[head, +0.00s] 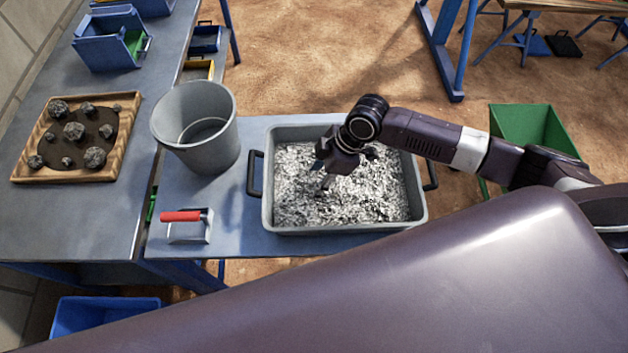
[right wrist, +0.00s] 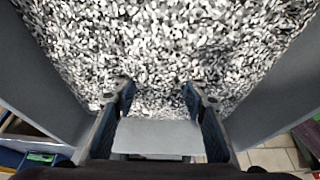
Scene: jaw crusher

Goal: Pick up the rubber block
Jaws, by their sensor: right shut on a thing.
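My right gripper (head: 345,178) reaches down into the grey tray (head: 415,203), left of its middle, with its fingers pointing at the speckled grey-and-white material (head: 300,205). In the right wrist view my right gripper (right wrist: 158,92) has its two fingers apart, with a flat grey face between them. In the head view the block cannot be made out behind the gripper. My left gripper is out of view.
A grey bucket (head: 222,145) and a red-handled tool (head: 183,216) stand left of the tray. A wooden tray (head: 22,166) with several rocks lies on the left bench. A green bin (head: 510,122) is at the right. The tray walls (right wrist: 262,95) rise on both sides of the gripper.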

